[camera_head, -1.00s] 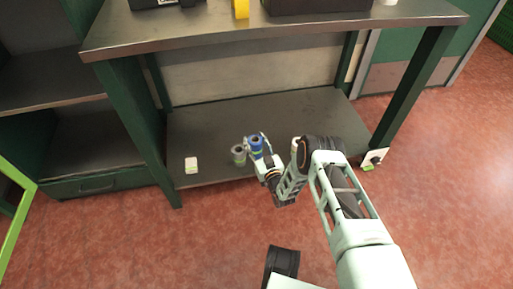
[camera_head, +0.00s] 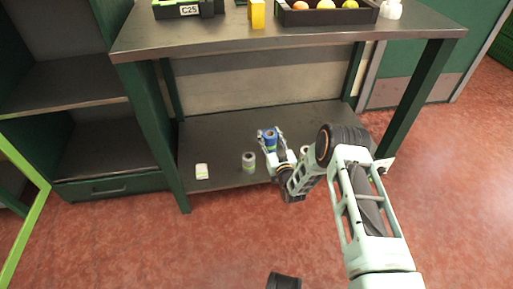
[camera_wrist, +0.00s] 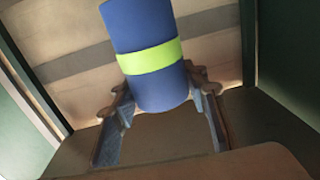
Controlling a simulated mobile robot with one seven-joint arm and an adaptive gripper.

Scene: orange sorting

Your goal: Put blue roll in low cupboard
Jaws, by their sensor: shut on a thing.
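The blue roll (camera_head: 270,139) is held in my gripper (camera_head: 276,153), over the low shelf (camera_head: 215,135) under the dark-topped bench. In the wrist view the blue roll (camera_wrist: 150,85) has a yellow-green band and stands slightly tilted between the two fingers of my gripper (camera_wrist: 160,92). The fingers are shut on its lower part. I cannot tell whether the roll touches the shelf. An open cupboard (camera_head: 75,140) with a drawer at its base stands on the left.
A grey roll-like object (camera_head: 248,162) and a small white-and-green item (camera_head: 201,171) stand on the low shelf. The bench top (camera_head: 220,38) is above, carrying a tray of fruit (camera_head: 325,17), a yellow box (camera_head: 257,15) and a labelled bin (camera_head: 186,10). A green bench leg (camera_head: 165,140) separates shelf and cupboard.

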